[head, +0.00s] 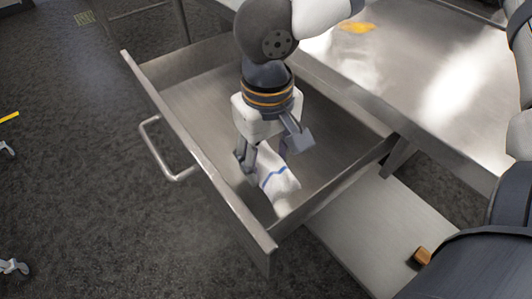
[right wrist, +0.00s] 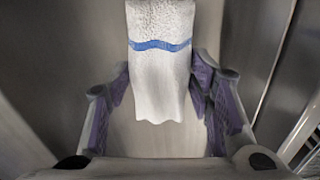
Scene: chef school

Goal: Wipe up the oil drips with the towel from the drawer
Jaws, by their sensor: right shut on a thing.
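The towel (head: 279,180) is white with a blue stripe and lies inside the open metal drawer (head: 203,172), near its front right corner. My right gripper (head: 268,160) reaches down into the drawer and is shut on the towel. In the right wrist view the towel (right wrist: 160,75) hangs between the two purple-padded fingers (right wrist: 165,82). A yellow-orange oil patch (head: 357,27) shows on the steel table top (head: 425,95). My left gripper is not in view.
The drawer's walls surround the right gripper, and its handle (head: 165,150) faces left. The table edge is just right of the drawer. A lower shelf (head: 365,225) carries a small brown object (head: 422,256). Dark floor lies open to the left.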

